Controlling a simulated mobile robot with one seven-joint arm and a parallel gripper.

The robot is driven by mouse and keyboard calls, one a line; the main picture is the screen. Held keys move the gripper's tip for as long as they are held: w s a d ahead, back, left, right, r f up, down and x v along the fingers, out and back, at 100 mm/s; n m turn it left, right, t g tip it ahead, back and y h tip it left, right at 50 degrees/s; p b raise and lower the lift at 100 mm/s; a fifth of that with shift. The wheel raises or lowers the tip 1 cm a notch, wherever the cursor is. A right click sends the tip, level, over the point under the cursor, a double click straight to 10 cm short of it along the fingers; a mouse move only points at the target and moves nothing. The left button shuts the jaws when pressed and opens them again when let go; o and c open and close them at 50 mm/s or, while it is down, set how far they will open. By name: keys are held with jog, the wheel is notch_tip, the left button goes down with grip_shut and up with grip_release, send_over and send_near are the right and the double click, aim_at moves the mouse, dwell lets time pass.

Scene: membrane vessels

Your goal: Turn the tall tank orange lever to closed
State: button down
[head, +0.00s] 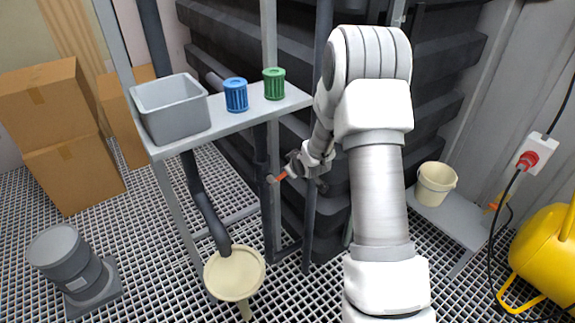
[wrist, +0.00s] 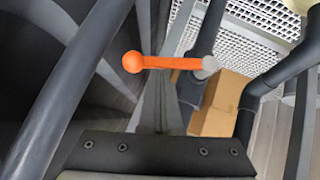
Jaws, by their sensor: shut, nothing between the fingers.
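The orange lever (head: 279,177) sits on a dark vertical pipe below the grey shelf in the head view. In the wrist view the lever (wrist: 172,63) lies nearly level, with a round orange knob at its left end and a grey hub at its right. My gripper (head: 293,165) is shut and empty, close beside the lever in the head view. In the wrist view the dark gripper body fills the bottom edge, and the lever shows just ahead of it. I cannot tell whether the gripper touches the lever.
The grey shelf (head: 225,118) above holds a grey bin (head: 172,108), a blue cup (head: 236,95) and a green cup (head: 274,84). Dark pipes run close around the lever. A cream round-topped object (head: 234,273) stands below. Black ribbed tank walls (head: 255,45) rise behind.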

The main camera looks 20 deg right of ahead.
jog(key=shift+w+d+f+y, duration=0.2)
jog(key=shift+d+f+y, duration=0.1)
jog(key=shift+d+f, duration=0.55)
jog(key=shift+a+f, duration=0.15)
dwell(0.3)
